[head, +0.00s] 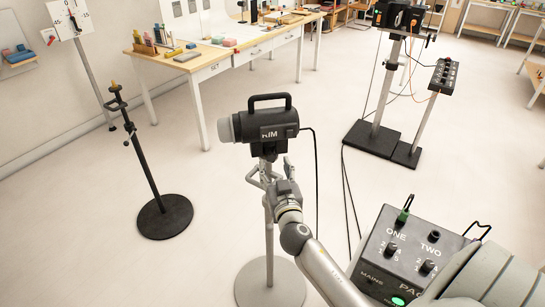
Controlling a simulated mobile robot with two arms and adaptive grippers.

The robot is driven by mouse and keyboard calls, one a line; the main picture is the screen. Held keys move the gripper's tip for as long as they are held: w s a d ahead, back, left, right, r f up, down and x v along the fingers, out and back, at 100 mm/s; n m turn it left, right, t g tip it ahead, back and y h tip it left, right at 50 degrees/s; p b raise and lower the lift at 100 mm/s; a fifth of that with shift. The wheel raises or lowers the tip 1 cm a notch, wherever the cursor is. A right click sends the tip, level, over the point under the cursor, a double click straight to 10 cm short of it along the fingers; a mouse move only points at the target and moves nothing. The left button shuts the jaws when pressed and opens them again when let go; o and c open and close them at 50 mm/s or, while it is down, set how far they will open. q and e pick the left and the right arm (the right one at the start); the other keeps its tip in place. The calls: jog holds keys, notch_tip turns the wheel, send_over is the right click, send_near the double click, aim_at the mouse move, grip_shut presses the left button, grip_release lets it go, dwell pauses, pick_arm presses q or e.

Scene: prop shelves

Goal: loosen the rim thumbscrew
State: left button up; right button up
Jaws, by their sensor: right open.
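The rim lamp (278,133) is a black head marked RIM, with a grey front and a top handle. It sits on a grey stand (269,235) with a round base. My right gripper (270,174) is at the stand's top, just under the lamp, with its fingers spread apart. The thumbscrew cannot be made out; the gripper covers that part of the stand. I cannot tell whether the fingers touch it. My left gripper is not in view.
A pack box (411,238) with knobs marked ONE and TWO is at lower right. Black cables run down behind the lamp. A black stand (147,172) is at left, another lamp stand (385,90) at back right. A workbench (215,68) is behind. Floor between is clear.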

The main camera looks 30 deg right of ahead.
aim_at(272, 158)
jog(key=shift+p+x, duration=0.4)
jog(key=shift+x, duration=1.8)
jog(key=c, duration=1)
jog(key=shift+c, duration=0.2)
